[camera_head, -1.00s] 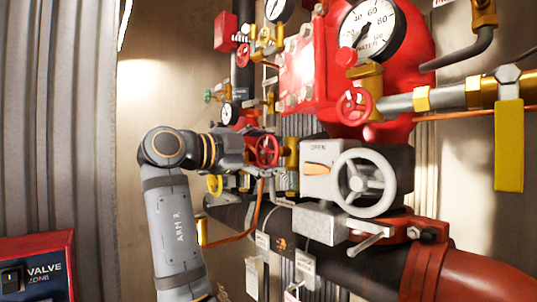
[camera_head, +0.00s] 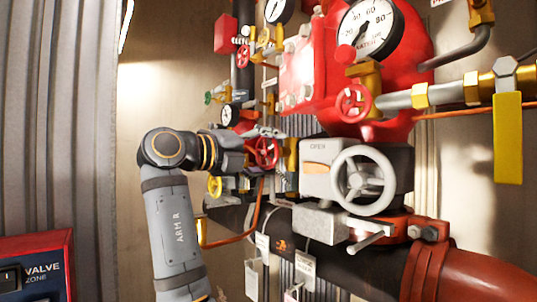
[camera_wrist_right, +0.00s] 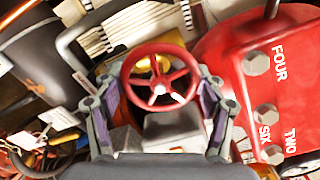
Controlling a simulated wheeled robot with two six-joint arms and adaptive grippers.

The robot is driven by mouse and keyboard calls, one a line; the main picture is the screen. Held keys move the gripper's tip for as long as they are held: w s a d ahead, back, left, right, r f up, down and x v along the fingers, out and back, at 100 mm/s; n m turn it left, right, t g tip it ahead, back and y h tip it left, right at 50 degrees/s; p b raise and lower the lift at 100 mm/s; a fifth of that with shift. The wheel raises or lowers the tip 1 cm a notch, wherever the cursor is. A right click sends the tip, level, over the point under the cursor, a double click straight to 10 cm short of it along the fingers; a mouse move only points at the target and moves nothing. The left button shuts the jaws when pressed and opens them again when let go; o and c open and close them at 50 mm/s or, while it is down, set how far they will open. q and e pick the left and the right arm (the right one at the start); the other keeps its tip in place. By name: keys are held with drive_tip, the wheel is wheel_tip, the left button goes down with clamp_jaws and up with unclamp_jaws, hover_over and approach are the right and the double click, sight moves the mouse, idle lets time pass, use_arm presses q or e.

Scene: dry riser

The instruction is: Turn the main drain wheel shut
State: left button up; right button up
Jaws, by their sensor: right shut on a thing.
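A small red spoked handwheel (camera_head: 265,152) sits on a brass valve left of the large grey handwheel. My right gripper (camera_head: 259,148) reaches it from the left and is shut on its rim. In the right wrist view the red handwheel (camera_wrist_right: 160,72) is face-on, with one finger of my right gripper (camera_wrist_right: 158,92) on each side of it. Which valve it belongs to is not labelled legibly here. My left gripper is not in view.
A large grey handwheel (camera_head: 363,180) on a box marked OPEN stands close on the right. Other red handwheels (camera_head: 353,103), gauges (camera_head: 367,28) and a copper tube (camera_head: 240,240) crowd around. Free room lies left of my arm, before the wall (camera_head: 155,90).

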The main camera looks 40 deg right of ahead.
drive_tip(key=shift+m, duration=0.7)
drive_tip(key=o, duration=1.2)
